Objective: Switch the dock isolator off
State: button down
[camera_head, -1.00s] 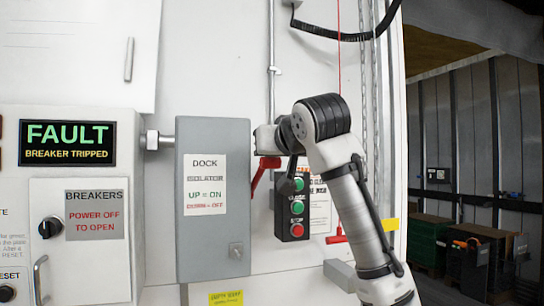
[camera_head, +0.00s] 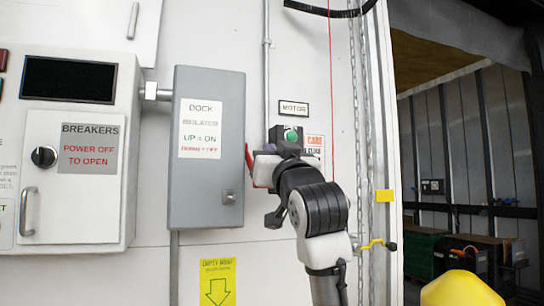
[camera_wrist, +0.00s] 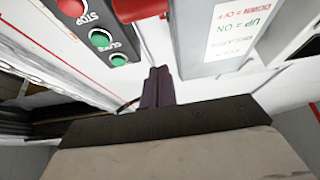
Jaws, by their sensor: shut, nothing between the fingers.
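The dock isolator is a grey box (camera_head: 208,210) with a label reading UP = ON, DOWN = OFF. Its red lever (camera_head: 248,156) is on the box's right side, and the part that shows slants downward; my gripper hides its end. My gripper (camera_head: 262,166) is shut and empty, right beside the lever. In the wrist view the shut fingers (camera_wrist: 157,86) are apart from the red lever (camera_wrist: 140,8), which shows at the top edge, next to the upside-down isolator box (camera_wrist: 190,55). Whether they touch at another point cannot be told.
A push-button station (camera_wrist: 95,30) with green buttons and a red STOP is close beside my gripper. The breaker cabinet (camera_head: 75,215) at left has a dark display (camera_head: 68,80). A chain (camera_head: 362,130) hangs at right. A yellow rounded object (camera_head: 460,288) is at lower right.

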notch_tip(320, 180, down, 6)
jog(key=w+t+y+b, duration=0.1)
jog(key=w+t+b, duration=0.1)
jog(key=shift+a+t+b, duration=0.3)
jog(key=shift+t+b, duration=0.05)
jog(key=shift+t, duration=0.05)
jog(key=shift+w, duration=0.1)
